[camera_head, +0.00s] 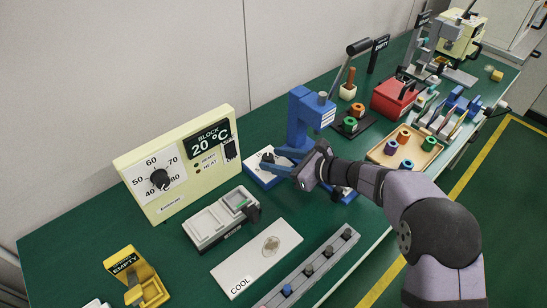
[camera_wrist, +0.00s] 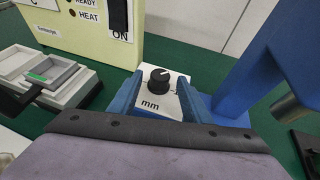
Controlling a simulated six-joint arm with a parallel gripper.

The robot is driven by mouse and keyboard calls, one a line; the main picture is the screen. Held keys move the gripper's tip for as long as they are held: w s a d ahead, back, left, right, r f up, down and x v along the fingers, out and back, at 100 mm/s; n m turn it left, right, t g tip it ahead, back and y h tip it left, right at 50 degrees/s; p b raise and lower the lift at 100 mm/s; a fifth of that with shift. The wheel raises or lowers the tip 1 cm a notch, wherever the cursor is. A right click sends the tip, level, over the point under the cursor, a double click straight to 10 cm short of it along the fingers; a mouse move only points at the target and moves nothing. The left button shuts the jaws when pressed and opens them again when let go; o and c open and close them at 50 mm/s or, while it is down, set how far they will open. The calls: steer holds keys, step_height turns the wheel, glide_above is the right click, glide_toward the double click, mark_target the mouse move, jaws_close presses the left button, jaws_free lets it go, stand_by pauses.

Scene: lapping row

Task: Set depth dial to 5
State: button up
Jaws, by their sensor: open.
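The depth dial is a black knob (camera_wrist: 159,79) on a white plate marked "mm" (camera_wrist: 151,105), at the foot of the blue press (camera_head: 301,115). The dial also shows in the head view (camera_head: 267,157), just left of the press column. Its white pointer line slants to the upper right in the wrist view. The scale numbers are hidden or too small to read. My gripper (camera_wrist: 160,88) is open, with one blue finger on each side of the dial. I cannot tell whether the fingers touch the knob. My gripper also shows in the head view (camera_head: 279,162).
The blue press column (camera_wrist: 238,65) stands close to the right of my gripper. A cream heater box (camera_head: 182,165) reading 20 °C stands to the left. A grey lidded device (camera_head: 219,219) and a white COOL plate (camera_head: 255,260) lie in front.

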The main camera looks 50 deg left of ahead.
steer(key=shift+s+a+f, duration=0.15)
steer(key=shift+a+f, duration=0.1)
steer(key=shift+a, duration=0.35)
steer(key=c, duration=1)
steer(key=shift+c, duration=0.2)
steer(key=shift+r, duration=0.1)
steer(key=shift+n+g+p, duration=0.35)
steer(key=shift+n+g, duration=0.15)
steer(key=shift+w+a+n+g+h, duration=0.15)
steer(key=shift+n+g+h, duration=0.1)
steer(key=shift+n+g, duration=0.3)
steer(key=shift+w+n+g+h, duration=0.1)
steer(key=shift+n+g+h, duration=0.15)
steer(key=shift+n+g, duration=0.25)
